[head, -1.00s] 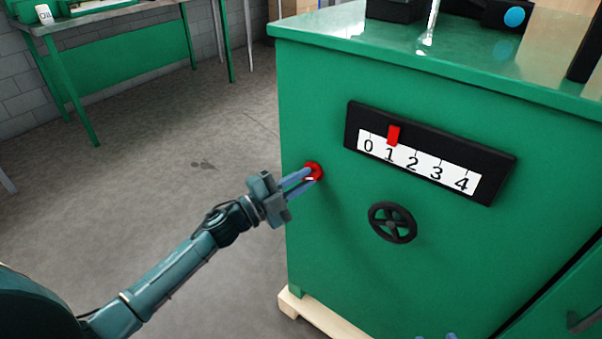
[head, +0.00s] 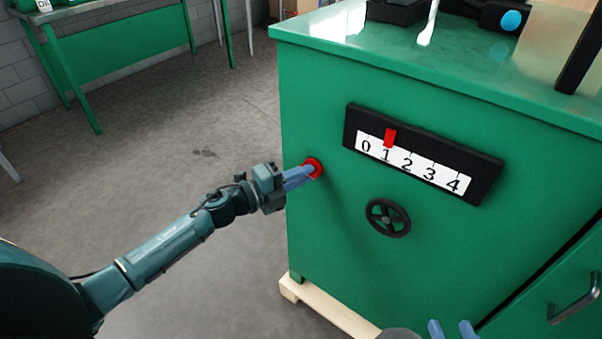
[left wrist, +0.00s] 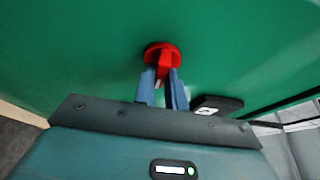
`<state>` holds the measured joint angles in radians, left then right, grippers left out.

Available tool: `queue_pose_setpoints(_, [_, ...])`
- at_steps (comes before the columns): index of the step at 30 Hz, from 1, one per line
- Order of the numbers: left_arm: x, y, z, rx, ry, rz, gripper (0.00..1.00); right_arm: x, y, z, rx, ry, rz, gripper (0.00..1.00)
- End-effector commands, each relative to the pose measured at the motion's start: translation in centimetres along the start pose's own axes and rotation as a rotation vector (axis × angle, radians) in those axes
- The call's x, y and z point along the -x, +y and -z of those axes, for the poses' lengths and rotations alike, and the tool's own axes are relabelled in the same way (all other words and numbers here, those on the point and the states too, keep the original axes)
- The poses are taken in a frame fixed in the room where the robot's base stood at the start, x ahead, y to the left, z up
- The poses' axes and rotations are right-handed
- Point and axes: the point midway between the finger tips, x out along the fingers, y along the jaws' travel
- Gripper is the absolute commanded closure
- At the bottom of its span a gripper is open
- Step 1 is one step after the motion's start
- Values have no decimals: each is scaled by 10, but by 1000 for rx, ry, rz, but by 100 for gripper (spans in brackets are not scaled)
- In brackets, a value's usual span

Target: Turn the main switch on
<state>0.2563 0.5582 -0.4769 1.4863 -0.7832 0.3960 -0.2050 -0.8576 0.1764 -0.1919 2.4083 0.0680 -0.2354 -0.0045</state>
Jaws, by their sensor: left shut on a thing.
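The main switch is a red round knob with a raised grip bar (left wrist: 162,52) on the green cabinet's front, near its left edge; it also shows in the head view (head: 315,165). My left gripper (left wrist: 164,82) is shut on the switch's bar, one blue finger on each side of it. In the head view my left gripper (head: 300,177) reaches in from the left and its fingers partly cover the knob. My right gripper (head: 452,329) shows only as two blue fingertips at the bottom edge, spread apart with nothing seen between them.
The green cabinet (head: 330,245) stands on a wooden pallet (head: 330,313). Right of the switch are a black scale panel (head: 440,150) with a red pointer near 1, and a black handwheel (head: 388,217). A green workbench (head: 120,48) stands back left. The floor between is clear.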

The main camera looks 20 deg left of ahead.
Motion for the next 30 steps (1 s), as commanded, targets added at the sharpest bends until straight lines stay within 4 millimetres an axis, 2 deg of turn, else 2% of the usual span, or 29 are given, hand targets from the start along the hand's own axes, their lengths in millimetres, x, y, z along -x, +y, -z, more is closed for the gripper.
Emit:
queue_pose_setpoints(9, [0, 1, 0, -6, 0, -2, 100, 0, -1, -4, -3, -11, 2, 64])
queue_pose_setpoints(10, [0, 1, 0, -6, 0, -2, 86, 0, -2, -5, -4, -12, 3, 64])
queue_pose_setpoints(18, [0, 0, 0, -4, 0, -1, 65, -2, -2, -4, -1, -9, 6, 64])
queue_pose_setpoints(26, [2, 0, 0, -3, 0, -2, 65, -3, -2, -2, 7, -4, 11, 64])
queue_pose_setpoints(30, [18, 2, 0, -1, -1, -4, 65, -2, -2, -1, 9, -4, 12, 64])
